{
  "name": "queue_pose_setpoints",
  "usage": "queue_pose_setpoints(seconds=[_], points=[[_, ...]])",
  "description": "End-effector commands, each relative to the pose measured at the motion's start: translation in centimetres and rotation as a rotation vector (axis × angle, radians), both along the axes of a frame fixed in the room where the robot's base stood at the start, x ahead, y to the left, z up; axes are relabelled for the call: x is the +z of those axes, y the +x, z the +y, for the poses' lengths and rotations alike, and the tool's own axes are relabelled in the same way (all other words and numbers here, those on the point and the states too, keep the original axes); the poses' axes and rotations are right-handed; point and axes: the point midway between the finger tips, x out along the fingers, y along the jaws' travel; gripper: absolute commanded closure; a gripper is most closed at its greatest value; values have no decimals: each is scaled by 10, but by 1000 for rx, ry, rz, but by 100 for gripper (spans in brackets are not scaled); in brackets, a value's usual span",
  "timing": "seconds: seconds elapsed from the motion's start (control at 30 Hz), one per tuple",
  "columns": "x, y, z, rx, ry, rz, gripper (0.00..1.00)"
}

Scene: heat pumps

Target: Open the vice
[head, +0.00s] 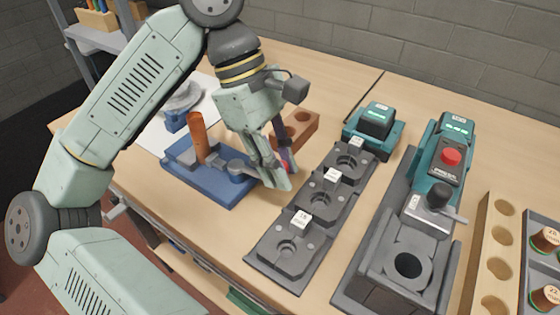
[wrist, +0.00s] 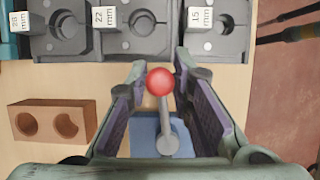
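The vice is a blue base (head: 232,191) near the table's front left, with an upright copper-coloured tube (head: 199,138) standing in it. A grey lever (wrist: 170,135) runs from the vice and ends in a red ball knob (wrist: 160,82). The knob (head: 284,165) shows only partly in the head view, behind a finger. My gripper (head: 281,175) is at the lever's end. In the wrist view my gripper's (wrist: 161,70) fingers stand apart, one on each side of the knob, with small gaps visible. Part of the lever is hidden by the fingers in the head view.
Several dark grey die blocks (head: 327,195), labelled in mm, stand right of my gripper. A brown block with holes (head: 300,130) lies behind it. A teal press machine (head: 440,180) stands further right. A blue and grey tool (head: 180,105) rests on white paper at the back left.

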Motion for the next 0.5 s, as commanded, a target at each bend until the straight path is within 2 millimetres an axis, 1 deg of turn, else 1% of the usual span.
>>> queue_pose_setpoints(seconds=[0.03, 0.27, 0.5], points=[[0, 0, 0, 0, 0, 0, 85], [0, 0, 0, 0, 0, 0, 100], [0, 0, 0, 0, 0, 0, 100]])
